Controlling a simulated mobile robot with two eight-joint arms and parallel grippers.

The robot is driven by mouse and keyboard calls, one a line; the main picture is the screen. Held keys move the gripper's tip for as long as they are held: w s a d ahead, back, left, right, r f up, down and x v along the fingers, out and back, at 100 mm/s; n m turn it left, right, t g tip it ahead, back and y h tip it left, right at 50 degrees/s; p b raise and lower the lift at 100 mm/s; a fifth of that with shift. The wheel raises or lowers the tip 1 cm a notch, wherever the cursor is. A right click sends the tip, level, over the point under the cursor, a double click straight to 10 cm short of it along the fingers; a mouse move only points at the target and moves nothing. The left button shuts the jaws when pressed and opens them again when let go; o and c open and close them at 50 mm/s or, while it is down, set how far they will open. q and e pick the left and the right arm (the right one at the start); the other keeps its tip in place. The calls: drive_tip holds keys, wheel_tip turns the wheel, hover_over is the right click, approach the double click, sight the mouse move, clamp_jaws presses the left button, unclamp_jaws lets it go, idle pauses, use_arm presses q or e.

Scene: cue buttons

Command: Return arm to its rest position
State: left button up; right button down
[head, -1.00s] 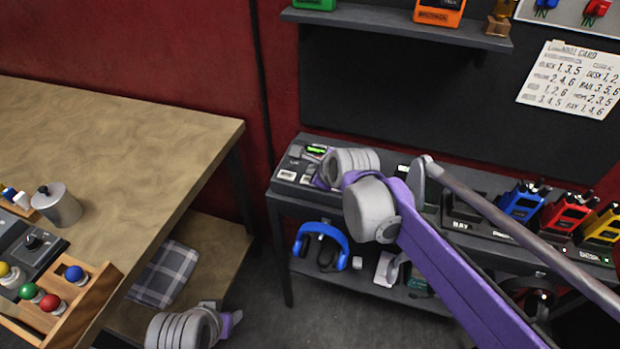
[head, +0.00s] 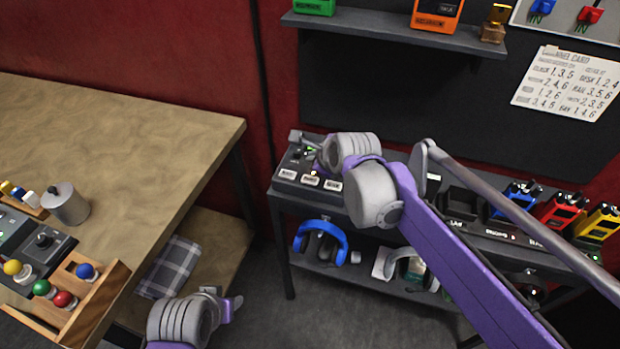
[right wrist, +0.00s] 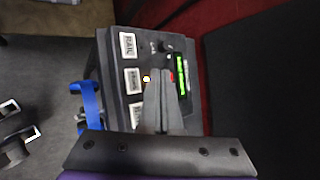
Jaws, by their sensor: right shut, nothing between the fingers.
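My right gripper (head: 298,136) is at the dark console (head: 283,183) on the back shelf unit. Its two fingers (right wrist: 161,88) are pressed together with nothing between them in the right wrist view. They lie over the console's face, beside the green display (right wrist: 181,80) and the white labelled buttons (right wrist: 132,80); I cannot tell whether they touch it. A small amber light shows near the fingertips. My left gripper (head: 222,298) is low in the head view, in front of the wooden table's lower shelf; its fingers are too unclear to judge.
Blue, red and yellow radios (head: 559,210) stand on the shelf unit to the right, behind my right arm. Blue headphones (head: 321,241) are on its lower shelf. The wooden table (head: 110,140) at left holds a metal canister (head: 66,204) and coloured knobs. Floor between is clear.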

drive_tip(key=s+d+f+n+g+h+p, duration=0.1)
drive_tip(key=s+d+f+n, duration=0.2)
drive_tip(key=s+d+n, duration=0.2)
drive_tip(key=s+d+f+n+g+h+p, duration=0.1)
drive_tip(key=s+d+f+n, duration=0.2)
drive_tip(key=s+d+n, duration=0.3)
drive_tip(key=s+d+f+n+g+h, duration=0.1)
drive_tip(key=s+d+f+n, duration=0.2)
drive_tip(key=s+d+n, duration=0.3)
drive_tip(key=s+n, duration=0.5)
drive_tip(key=s, duration=0.6)
drive_tip(key=shift+f+h+p, duration=0.35)
drive_tip(key=shift+h+p, duration=0.05)
